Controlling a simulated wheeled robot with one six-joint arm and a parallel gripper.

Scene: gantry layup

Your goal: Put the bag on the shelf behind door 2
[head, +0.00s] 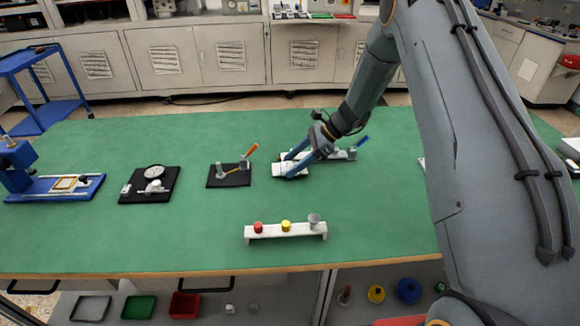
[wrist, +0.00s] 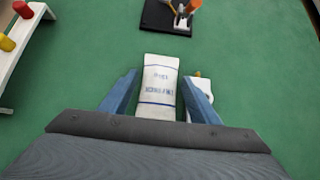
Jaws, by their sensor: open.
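The bag (wrist: 159,84) is a small white packet with blue printing and blue lines. It lies on the green bench top. My gripper (wrist: 163,80) is open, with one blue finger on each side of the bag; I cannot tell whether either finger touches it. In the head view my gripper (head: 290,163) reaches down over the bench, and the white bag (head: 279,170) shows partly between and beside the fingers. No door marked 2 can be made out.
A rack (head: 287,232) with red and yellow pieces stands near the front edge. A black base with an orange handle (head: 251,150) is left of the bag. A blue-handled white device (head: 342,155) is close on the right. Grey cabinet doors (head: 231,55) line the back.

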